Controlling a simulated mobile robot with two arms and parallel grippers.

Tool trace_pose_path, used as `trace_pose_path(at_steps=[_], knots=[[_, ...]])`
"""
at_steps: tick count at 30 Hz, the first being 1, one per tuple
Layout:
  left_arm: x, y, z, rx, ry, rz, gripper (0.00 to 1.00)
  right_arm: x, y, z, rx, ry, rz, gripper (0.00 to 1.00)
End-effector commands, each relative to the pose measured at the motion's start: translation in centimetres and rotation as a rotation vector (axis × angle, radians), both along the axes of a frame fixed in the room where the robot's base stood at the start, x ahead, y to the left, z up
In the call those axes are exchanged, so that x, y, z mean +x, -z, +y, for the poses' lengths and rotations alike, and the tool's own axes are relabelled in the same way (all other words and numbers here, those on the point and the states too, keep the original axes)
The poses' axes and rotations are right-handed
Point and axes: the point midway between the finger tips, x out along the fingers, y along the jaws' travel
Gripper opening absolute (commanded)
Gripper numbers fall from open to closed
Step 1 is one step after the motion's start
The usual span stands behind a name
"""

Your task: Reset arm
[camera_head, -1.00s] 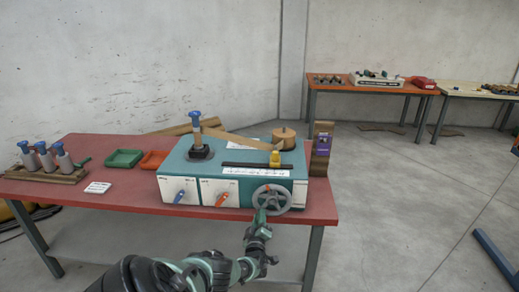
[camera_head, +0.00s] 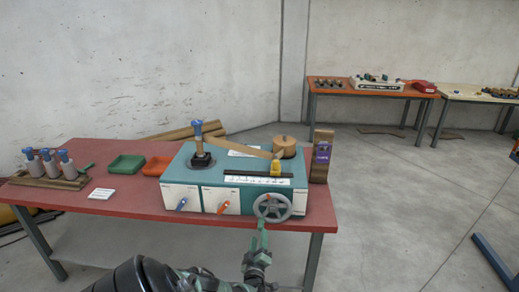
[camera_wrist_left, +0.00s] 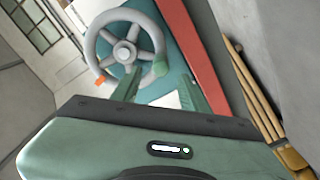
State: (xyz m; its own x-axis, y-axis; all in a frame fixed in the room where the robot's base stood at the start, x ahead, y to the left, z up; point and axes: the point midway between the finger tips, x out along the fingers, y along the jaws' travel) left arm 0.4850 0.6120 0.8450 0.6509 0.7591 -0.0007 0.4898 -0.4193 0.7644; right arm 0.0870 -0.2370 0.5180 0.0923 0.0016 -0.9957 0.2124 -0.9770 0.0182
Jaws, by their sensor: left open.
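The spiral winder is a teal and white box (camera_head: 233,198) on the red table. My left gripper (camera_head: 262,228) is just below the wheel in the head view. In the left wrist view its two fingers (camera_wrist_left: 160,88) are spread and empty, with the knob beyond the gap. I cannot tell whether a fingertip touches the wheel. My right gripper is not in view.
A blue-topped post (camera_head: 198,136), a wooden spool (camera_head: 285,146) and a yellow block (camera_head: 276,168) stand on the winder. Green (camera_head: 126,164) and red (camera_head: 157,165) trays and several blue-capped cylinders are at the left. A brown block (camera_head: 321,157) stands right of the winder.

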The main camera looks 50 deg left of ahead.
Motion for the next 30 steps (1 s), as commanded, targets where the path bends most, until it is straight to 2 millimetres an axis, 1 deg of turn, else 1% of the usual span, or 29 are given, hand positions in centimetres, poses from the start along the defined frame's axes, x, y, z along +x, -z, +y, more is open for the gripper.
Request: trace_pose_path(at_steps=[3,18,20,21,23,26,27,29,30], knots=[[-0.3,0.0,-0.3,0.001,-0.001,0.001,0.44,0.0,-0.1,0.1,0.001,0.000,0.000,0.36],[-0.2,0.0,-0.2,0.000,-0.001,0.000,0.44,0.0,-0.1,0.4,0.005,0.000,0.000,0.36],[-0.3,0.2,-0.3,-0.007,-0.003,-0.003,0.44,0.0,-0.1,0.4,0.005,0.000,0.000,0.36],[-0.5,0.7,-0.4,-0.029,-0.008,-0.010,0.44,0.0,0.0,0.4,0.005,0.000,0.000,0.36],[-1.2,2.0,-0.6,-0.093,-0.026,-0.033,0.44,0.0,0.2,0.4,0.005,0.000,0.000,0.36],[-3.6,6.3,-1.5,-0.304,-0.100,-0.124,0.44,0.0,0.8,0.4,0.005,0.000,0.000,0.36],[-5.0,8.5,-2.1,-0.418,-0.147,-0.177,0.44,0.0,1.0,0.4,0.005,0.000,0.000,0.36],[-7.4,12.2,-3.4,-0.602,-0.240,-0.275,0.44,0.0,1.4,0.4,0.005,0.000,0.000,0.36],[-9.1,14.6,-4.4,-0.726,-0.314,-0.350,0.44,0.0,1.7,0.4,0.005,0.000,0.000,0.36]])
